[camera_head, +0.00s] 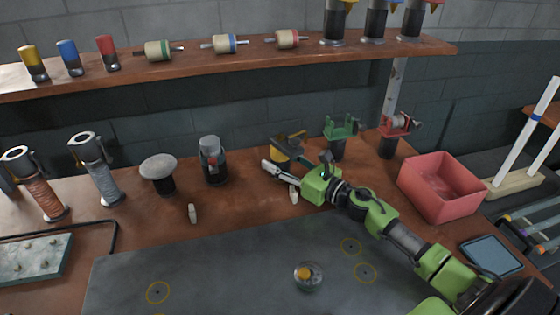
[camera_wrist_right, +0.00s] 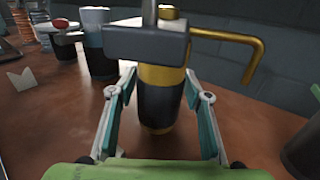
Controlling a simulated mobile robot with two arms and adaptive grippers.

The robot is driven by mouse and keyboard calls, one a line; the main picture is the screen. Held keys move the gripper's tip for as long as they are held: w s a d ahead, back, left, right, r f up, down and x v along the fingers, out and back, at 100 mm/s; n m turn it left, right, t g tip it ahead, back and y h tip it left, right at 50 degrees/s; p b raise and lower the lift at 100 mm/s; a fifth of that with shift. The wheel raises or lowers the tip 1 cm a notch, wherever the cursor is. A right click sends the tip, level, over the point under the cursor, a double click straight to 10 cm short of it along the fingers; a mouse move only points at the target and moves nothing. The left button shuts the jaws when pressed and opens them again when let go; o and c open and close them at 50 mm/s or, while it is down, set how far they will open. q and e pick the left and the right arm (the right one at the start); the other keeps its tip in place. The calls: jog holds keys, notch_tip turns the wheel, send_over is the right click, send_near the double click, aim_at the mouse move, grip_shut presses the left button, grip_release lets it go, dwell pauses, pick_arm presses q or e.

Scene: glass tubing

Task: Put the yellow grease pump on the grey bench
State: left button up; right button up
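The yellow grease pump (camera_head: 287,149) stands upright on the brown wooden table, with a dark body, yellow band and yellow side handle. My right gripper (camera_head: 295,162) is low at the pump, coming in from the lower right. In the right wrist view the pump (camera_wrist_right: 157,88) stands between the two open fingers (camera_wrist_right: 160,95). The right-hand finger looks very close to it; contact is unclear. The pump's lower part is partly hidden in the head view. The flat grey surface (camera_head: 215,270) with yellow circles, apparently the grey bench, lies in front. My left gripper is out of view.
Green (camera_head: 338,136) and red (camera_head: 392,134) pumps stand right of it. A dark jar (camera_head: 212,165) and a round-topped grey piece (camera_head: 158,170) stand left. A red bin (camera_head: 440,190) is at right. A small jar (camera_head: 308,277) sits on the grey surface, whose left part is mostly clear.

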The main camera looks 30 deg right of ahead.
aim_at(288, 164)
jog(key=shift+r, duration=0.1)
jog(key=shift+r, duration=0.15)
jog(key=b+v, duration=0.1)
jog(key=v, duration=0.5)
jog(key=shift+s+f, duration=0.15)
jog(key=shift+f, duration=0.05)
jog(key=shift+s+d+r, duration=0.15)
jog(key=shift+s+d, duration=0.15)
jog(key=shift+s, duration=0.3)
